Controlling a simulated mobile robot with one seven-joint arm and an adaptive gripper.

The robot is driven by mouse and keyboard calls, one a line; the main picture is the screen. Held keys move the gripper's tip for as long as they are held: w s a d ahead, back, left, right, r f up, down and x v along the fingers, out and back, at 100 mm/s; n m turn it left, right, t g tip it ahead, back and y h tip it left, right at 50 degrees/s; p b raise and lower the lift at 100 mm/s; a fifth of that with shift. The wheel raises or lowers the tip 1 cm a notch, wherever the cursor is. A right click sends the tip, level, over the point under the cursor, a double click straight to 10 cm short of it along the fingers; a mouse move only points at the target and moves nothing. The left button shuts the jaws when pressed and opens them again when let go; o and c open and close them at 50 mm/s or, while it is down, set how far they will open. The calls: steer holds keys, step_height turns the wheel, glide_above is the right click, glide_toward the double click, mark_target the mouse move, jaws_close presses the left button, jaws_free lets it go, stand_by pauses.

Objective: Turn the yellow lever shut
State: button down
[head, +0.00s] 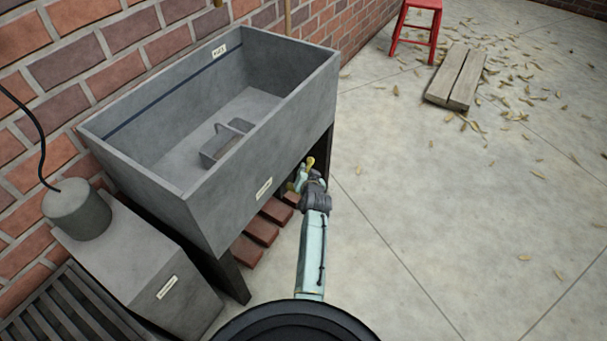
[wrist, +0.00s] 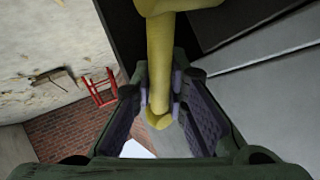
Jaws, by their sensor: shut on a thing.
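The yellow lever (wrist: 161,70) runs down the middle of the wrist view, with its rounded end between my fingers. My gripper (wrist: 160,100) is shut on the lever, one finger pad on each side of it. In the head view a small part of the yellow lever (head: 310,162) shows beside the front leg of the grey trough (head: 262,152). My gripper (head: 300,180) is there too, low beside the trough's right end, partly hidden by my own arm. I cannot tell the lever's exact angle to its valve.
A grey box (head: 150,275) with a round canister (head: 77,208) stands left of the trough. Red bricks (head: 262,230) lie under the trough. A wooden pallet (head: 456,78) and a red stool (head: 418,25) stand farther back. The concrete floor at right is clear apart from leaves.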

steer(key=shift+w+d+f+m+g+y+b, duration=0.25)
steer(key=shift+f+m+g+y+b, duration=0.35)
steer(key=shift+g, duration=0.5)
steer(key=shift+w+d+f+m+g+y+b, duration=0.1)
steer(key=shift+w+f+m+g+y+b, duration=0.25)
steer(key=shift+f+g+y, duration=0.5)
steer(key=shift+w+d+f+m+g+y+b, duration=0.25)
steer(key=shift+f+m+g+y, duration=0.4)
steer(key=shift+g, duration=0.7)
steer(key=shift+f, duration=0.15)
steer(key=c, duration=1.8)
jaws_free()
steer(key=shift+a+f, duration=0.1)
steer(key=shift+c, duration=0.2)
steer(key=shift+s, duration=0.1)
steer(key=v, duration=1.2)
